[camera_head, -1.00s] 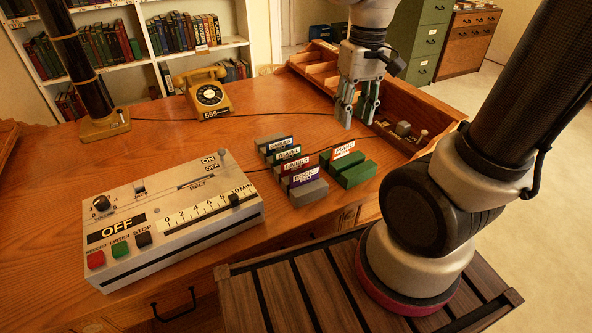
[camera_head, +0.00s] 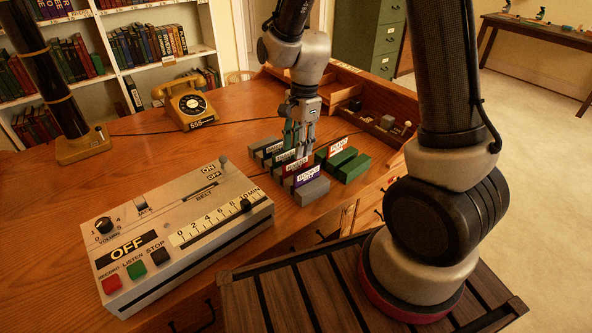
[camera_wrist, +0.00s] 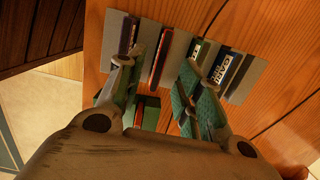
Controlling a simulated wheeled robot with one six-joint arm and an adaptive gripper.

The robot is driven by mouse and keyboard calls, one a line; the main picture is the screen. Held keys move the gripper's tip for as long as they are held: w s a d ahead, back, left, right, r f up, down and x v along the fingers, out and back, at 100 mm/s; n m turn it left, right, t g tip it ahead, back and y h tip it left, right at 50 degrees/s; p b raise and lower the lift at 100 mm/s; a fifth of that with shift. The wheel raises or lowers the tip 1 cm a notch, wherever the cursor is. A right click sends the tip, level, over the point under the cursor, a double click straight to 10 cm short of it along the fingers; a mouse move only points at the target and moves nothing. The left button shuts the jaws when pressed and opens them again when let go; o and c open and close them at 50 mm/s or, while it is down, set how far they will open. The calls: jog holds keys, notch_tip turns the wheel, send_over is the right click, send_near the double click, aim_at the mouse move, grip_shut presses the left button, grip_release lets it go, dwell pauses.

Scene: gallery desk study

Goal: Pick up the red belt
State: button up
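A red-labelled card (camera_head: 293,167), which I take to be the red belt, stands upright in a row of grey holders on the desk. In the wrist view its thin red edge (camera_wrist: 158,58) shows between my two fingers. My gripper (camera_head: 298,148) points down over the row, close above the cards. In the wrist view my gripper (camera_wrist: 158,72) is open, with a finger on either side of the red card. Whether a finger touches it, I cannot tell. Another card with a red label (camera_head: 338,146) stands in a green holder (camera_head: 352,168) to the right.
A purple-labelled card (camera_head: 307,176) and a green-labelled card (camera_head: 285,155) stand close beside the red one. A grey recorder box (camera_head: 180,235) lies front left, a yellow telephone (camera_head: 188,104) behind. A wooden compartment tray (camera_head: 375,122) lies at right.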

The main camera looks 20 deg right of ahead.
aim_at(296, 162)
jog(key=shift+s+a+f, duration=0.1)
jog(key=shift+a+f, duration=0.05)
jog(key=shift+f, duration=1.4)
jog(key=shift+a+f, duration=0.15)
jog(key=shift+f, duration=1.35)
grip_shut()
